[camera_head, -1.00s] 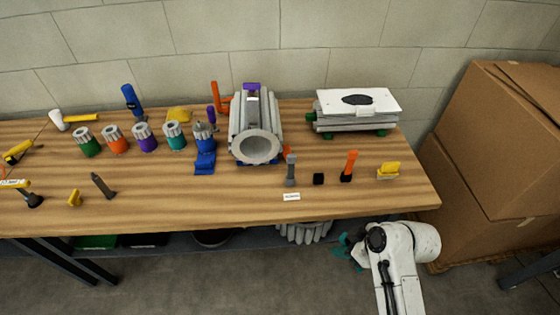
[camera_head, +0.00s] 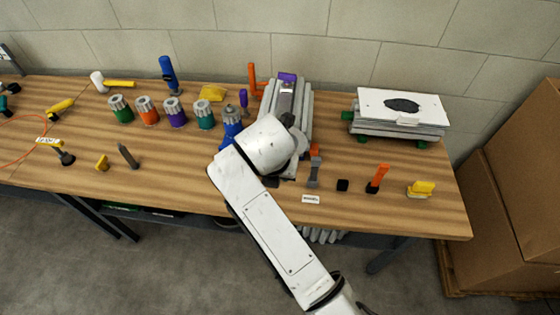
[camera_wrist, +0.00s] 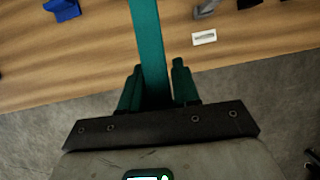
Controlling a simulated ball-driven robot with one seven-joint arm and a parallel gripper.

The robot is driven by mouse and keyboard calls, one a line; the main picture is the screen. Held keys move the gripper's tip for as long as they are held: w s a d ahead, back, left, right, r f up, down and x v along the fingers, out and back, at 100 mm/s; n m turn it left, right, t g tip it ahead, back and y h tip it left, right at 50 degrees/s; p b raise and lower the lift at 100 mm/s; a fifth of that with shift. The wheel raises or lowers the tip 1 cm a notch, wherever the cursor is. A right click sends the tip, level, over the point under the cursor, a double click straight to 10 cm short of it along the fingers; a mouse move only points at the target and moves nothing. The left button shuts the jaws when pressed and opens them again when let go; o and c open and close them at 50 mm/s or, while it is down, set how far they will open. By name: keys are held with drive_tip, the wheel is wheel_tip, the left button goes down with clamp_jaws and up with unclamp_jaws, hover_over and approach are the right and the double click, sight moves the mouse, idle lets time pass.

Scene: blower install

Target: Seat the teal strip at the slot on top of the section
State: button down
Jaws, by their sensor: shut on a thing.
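My gripper (camera_wrist: 157,88) is shut on the teal strip (camera_wrist: 150,40), which sticks out from between its teal fingers towards the top of the wrist view. The grey ribbed section (camera_head: 303,100) lies on the workbench in the head view. A purple block (camera_head: 287,78) sits at its far end, and a lighter band (camera_head: 286,96) runs along its top. My white arm covers the section's near end, and the strip and fingers are hidden in the head view. I cannot make out the slot clearly. The section does not show in the wrist view.
On the workbench (camera_head: 225,178), several grey-topped coloured cans (camera_head: 174,113) stand left of the section. A white-lidded unit (camera_head: 401,112) stands right.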

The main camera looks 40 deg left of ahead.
drive_tip(key=shift+s+a+r+n, duration=0.1)
drive_tip(key=shift+a+r+n, duration=0.3)
drive_tip(key=shift+d+r+p, duration=0.15)
drive_tip(key=shift+r+p, duration=0.05)
drive_tip(key=shift+p, duration=0.45)
drive_tip(key=shift+w+a+f+b, duration=0.15)
drive_tip(key=shift+w+a+b, duration=0.1)
drive_tip(key=shift+w+b, duration=0.15)
drive_tip(key=shift+w+a+b, duration=0.45)
drive_tip(key=shift+w+a, duration=0.1)
drive_tip(key=shift+w, duration=0.3)
drive_tip(key=shift+w+a+b, duration=0.4)
drive_tip(key=shift+w+a, duration=0.15)
drive_tip(key=shift+w, duration=0.25)
